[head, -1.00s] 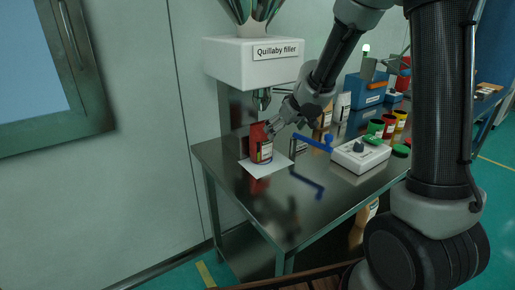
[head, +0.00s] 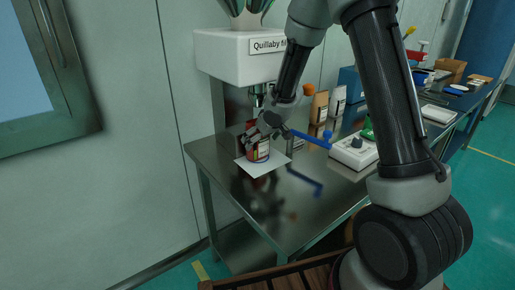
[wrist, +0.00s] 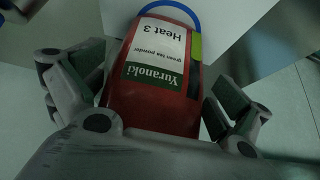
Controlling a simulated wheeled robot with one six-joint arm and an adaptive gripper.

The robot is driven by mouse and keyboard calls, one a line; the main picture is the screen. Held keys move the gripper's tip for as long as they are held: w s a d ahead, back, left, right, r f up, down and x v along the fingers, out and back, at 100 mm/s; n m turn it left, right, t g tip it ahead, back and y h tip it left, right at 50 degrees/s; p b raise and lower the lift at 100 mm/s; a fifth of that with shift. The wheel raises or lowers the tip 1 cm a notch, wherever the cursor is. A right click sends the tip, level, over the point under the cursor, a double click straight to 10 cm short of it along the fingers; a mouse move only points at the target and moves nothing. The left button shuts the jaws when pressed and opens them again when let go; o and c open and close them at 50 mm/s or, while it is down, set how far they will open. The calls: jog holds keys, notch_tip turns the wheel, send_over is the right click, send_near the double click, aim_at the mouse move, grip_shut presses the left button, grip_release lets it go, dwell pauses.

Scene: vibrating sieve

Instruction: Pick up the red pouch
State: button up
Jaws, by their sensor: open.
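The red pouch (head: 264,155) stands upright on a white sheet (head: 262,168) under the filler, at the left end of the metal table. Its label (wrist: 155,55) reads "Yuranoki, Heat 3, green tea powder" in the wrist view. A blue curved rim (wrist: 172,8) shows at its far end. My gripper (head: 258,133) is at the pouch's upper part and hides some of it. In the wrist view my open gripper (wrist: 155,88) has one finger on each side of the pouch. I cannot tell whether either finger touches it.
The white filler (head: 235,58) hangs above the pouch, with its nozzle close to my gripper. Brown and white pouches stand behind. The table's front is clear.

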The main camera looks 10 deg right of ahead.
jog(key=shift+w+a+f, duration=0.1)
jog(key=shift+w+f, duration=0.25)
jog(key=shift+f, duration=0.2)
jog(key=c, duration=0.9)
jog(key=shift+a+r, duration=0.1)
jog(key=shift+r, duration=0.15)
jog(key=shift+r, duration=0.4)
